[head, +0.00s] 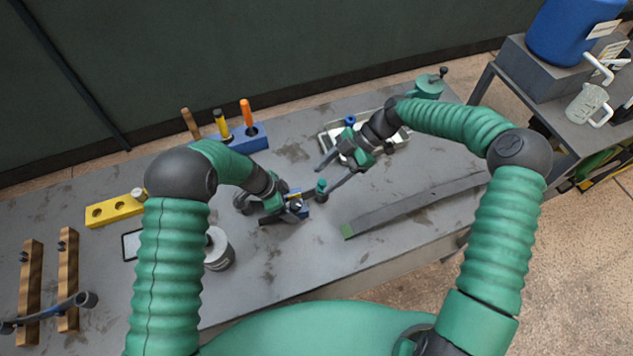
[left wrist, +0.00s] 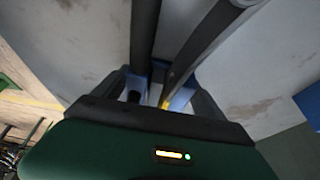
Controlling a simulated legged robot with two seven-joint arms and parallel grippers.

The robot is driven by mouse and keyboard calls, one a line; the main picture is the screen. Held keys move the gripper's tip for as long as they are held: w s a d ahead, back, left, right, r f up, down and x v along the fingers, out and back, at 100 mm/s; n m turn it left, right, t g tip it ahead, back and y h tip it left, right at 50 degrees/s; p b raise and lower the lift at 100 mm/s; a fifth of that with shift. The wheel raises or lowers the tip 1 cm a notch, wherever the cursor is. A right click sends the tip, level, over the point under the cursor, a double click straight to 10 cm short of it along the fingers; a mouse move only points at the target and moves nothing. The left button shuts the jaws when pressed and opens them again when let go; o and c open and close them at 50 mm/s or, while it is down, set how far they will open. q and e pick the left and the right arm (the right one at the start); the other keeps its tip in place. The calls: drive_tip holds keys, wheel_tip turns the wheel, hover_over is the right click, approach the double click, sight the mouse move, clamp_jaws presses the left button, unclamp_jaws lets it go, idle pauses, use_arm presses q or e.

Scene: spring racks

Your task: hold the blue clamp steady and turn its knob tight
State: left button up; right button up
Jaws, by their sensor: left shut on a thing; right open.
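The blue clamp (head: 303,212) is low over the grey workbench, near its middle. My left gripper (head: 287,206) is shut on it; its jaws hide much of the clamp. In the left wrist view, blue parts of the clamp (left wrist: 182,97) show between and beside the dark fingers. A small teal knob (head: 321,185) on a dark stem stands at the clamp's right side. My right gripper (head: 326,177) is open, its two fingers pointing left and down near the knob. I cannot tell whether they touch it.
A blue tool block (head: 235,141) with upright handles stands behind. A white tray (head: 399,139) lies beyond my right gripper. A long dark strip (head: 415,205) lies to the right. A can (head: 218,250) and a yellow block (head: 113,210) are at left.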

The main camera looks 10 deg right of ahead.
sight(296, 203)
drive_tip(key=x, duration=1.2)
clamp_jaws()
